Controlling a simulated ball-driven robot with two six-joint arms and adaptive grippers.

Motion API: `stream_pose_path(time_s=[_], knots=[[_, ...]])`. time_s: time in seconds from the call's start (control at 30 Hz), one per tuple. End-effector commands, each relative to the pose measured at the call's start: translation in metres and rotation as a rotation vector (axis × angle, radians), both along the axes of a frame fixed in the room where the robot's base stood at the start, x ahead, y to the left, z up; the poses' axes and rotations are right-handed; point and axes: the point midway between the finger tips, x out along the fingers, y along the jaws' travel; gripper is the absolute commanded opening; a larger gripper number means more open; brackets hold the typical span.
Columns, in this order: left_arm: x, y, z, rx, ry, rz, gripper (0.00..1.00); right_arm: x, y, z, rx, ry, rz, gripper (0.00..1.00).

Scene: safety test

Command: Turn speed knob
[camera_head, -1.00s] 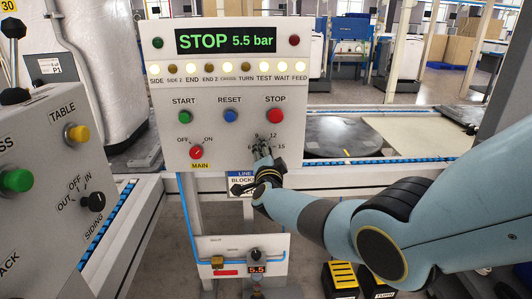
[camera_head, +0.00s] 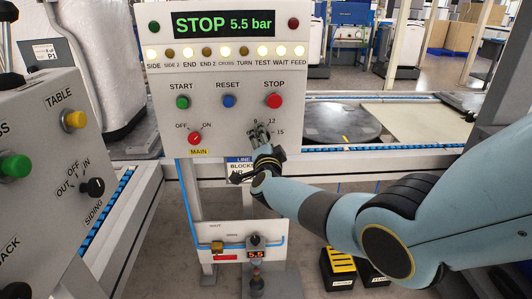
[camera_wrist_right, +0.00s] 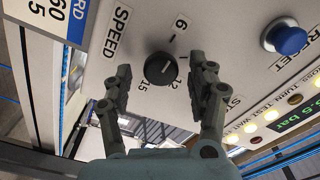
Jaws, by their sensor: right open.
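The speed knob (camera_wrist_right: 160,68) is a round black dial with a pale pointer mark, on the pale control panel (camera_head: 225,140). The right wrist view shows it beside the word SPEED, with the numbers 6, 12 and 15 around it. My right gripper (camera_wrist_right: 160,72) is open, with one finger on each side of the knob and visible gaps between. Whether the fingertips reach the panel face is unclear. In the head view my right gripper (camera_head: 260,136) is in front of the dial and hides the knob. My left gripper is not in view.
Above the dial are the red STOP (camera_head: 275,101), blue RESET (camera_head: 228,101) and green START (camera_head: 183,102) buttons. The red MAIN switch (camera_head: 194,138) is left of it. The display (camera_head: 223,24) reads STOP 5.5 bar. Another panel (camera_head: 60,180) stands at left.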

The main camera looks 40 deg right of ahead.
Motion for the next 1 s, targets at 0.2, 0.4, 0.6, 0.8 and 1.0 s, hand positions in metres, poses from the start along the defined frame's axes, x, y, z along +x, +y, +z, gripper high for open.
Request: stream_pose_path(time_s=[0.2,0.4,0.6,0.8,1.0], knots=[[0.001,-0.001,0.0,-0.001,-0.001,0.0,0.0,-0.033,0.02,-0.002,0.004,0.0,0.002,0.58],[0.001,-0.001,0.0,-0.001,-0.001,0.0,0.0,-0.07,0.043,-0.002,0.004,0.002,0.002,0.58],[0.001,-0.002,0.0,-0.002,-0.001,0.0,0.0,-0.09,0.055,-0.001,0.003,0.002,0.002,0.58],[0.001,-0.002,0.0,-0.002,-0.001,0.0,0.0,-0.094,0.058,0.0,0.001,0.002,0.001,0.58],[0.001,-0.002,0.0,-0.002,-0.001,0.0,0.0,-0.094,0.058,0.0,0.001,0.002,0.001,0.58]])
